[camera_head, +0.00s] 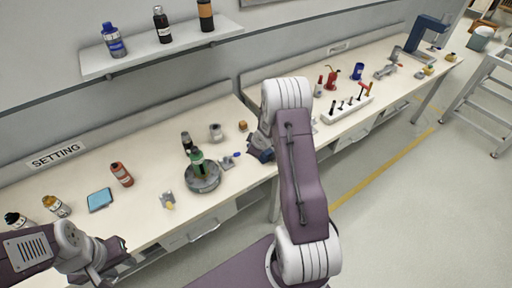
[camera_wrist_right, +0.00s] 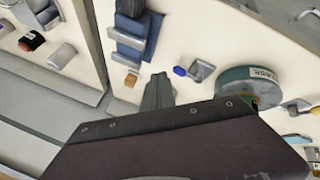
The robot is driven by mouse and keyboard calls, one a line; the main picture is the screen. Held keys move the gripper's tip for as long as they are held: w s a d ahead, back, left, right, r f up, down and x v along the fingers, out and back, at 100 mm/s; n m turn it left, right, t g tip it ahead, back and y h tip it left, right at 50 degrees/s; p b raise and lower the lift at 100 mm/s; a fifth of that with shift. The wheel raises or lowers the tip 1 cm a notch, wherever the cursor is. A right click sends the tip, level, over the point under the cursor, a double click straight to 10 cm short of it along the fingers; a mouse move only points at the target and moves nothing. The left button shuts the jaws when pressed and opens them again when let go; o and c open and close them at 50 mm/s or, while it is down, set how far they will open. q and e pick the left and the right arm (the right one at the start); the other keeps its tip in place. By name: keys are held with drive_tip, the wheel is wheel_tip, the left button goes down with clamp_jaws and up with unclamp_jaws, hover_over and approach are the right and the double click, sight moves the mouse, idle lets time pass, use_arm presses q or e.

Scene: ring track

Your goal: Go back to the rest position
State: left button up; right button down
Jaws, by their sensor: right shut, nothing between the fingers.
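My left gripper (camera_head: 116,248) is at the lower left of the head view, over the front edge of the bench (camera_head: 145,215). Its fingers are small and dark, so their opening cannot be told, and I see nothing held. In the right wrist view my right gripper (camera_wrist_right: 157,92) is shut and empty, above the bench. A dark plate covers the lower part of that view.
A wall shelf (camera_head: 180,45) holds bottles.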

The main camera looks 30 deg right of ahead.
drive_tip(key=w+a+r+n+t, duration=0.1)
drive_tip(key=w+a+r+t, duration=0.1)
drive_tip(key=w+a+r, duration=0.35)
drive_tip(key=s+a+r+y+b, duration=0.1)
drive_tip(key=s+a+r, duration=0.6)
drive_tip(key=a+r, duration=0.15)
use_arm(q)
drive_tip(key=shift+w+a+f, duration=0.1)
drive_tip(key=shift+f, duration=0.45)
use_arm(e)
drive_tip(key=s+a+f+m+g, duration=0.2)
drive_tip(key=s+m+g, duration=0.1)
drive_tip(key=s, duration=0.8)
drive_tip(key=s+a+f+m+g, duration=0.2)
drive_tip(key=s+m+g, duration=0.2)
drive_tip(key=s, duration=0.6)
drive_tip(key=shift+s+f+m+y, duration=0.3)
drive_tip(key=shift+s+f+m, duration=0.1)
drive_tip(key=shift+m, duration=0.1)
use_arm(q)
drive_tip(key=shift+w, duration=0.15)
use_arm(e)
drive_tip(key=shift+w+a, duration=0.1)
drive_tip(key=shift+w, duration=0.05)
